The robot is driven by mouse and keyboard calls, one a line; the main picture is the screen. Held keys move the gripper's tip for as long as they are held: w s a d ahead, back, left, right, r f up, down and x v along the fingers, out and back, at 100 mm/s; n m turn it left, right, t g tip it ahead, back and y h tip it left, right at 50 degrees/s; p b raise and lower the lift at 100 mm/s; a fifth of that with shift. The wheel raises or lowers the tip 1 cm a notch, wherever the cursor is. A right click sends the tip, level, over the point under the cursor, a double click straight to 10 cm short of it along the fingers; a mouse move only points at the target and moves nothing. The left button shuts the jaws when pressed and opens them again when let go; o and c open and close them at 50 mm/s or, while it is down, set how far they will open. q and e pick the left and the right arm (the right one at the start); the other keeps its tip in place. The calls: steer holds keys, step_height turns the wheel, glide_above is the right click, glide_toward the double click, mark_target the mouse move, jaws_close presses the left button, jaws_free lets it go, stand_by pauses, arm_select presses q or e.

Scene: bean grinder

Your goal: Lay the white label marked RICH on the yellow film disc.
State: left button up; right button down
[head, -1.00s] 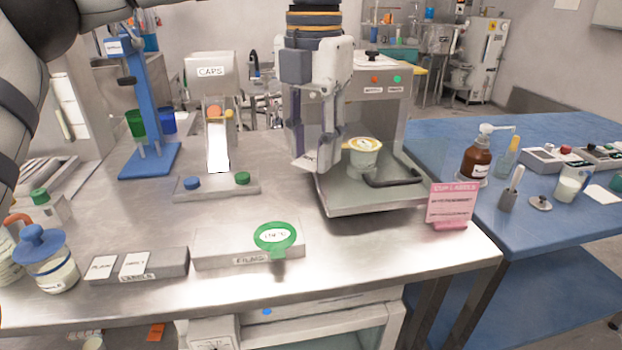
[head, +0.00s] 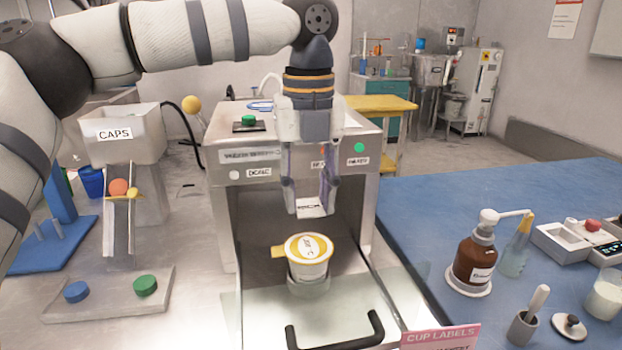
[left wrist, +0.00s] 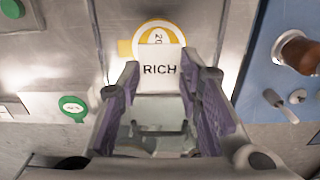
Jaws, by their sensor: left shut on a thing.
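My left gripper (head: 310,196) points down and is shut on the white label marked RICH (head: 312,208). In the left wrist view the label (left wrist: 160,68) sits between the fingertips, its black word readable. The yellow film disc (head: 294,255) lies on top of a white cup (head: 308,271) on the machine's platform, with a yellow tab to the left and a pale printed centre. In the head view the label shows just above the disc, with a gap. In the left wrist view the label hides part of the disc (left wrist: 151,27). My right gripper is not in view.
The metal machine (head: 228,215) stands behind and around the cup. A black handle (head: 335,342) is in front. A pink sign (head: 440,338) stands at front right. The CAPS box (head: 128,135) is left. A blue table (head: 430,220) with a brown bottle (head: 474,262) is right.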

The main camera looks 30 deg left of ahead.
mark_target(308, 208)
arm_select(q)
steer(key=shift+s, duration=0.25)
steer(key=shift+w+f, duration=0.15)
steer(key=shift+f, duration=1.85)
steer(key=shift+f, duration=0.15)
steer(key=shift+f, duration=0.2)
steer(key=shift+f, duration=0.1)
steer(key=shift+f, duration=0.25)
steer(key=shift+f, duration=0.15)
steer(key=shift+f, duration=0.2)
steer(key=shift+f, duration=0.1)
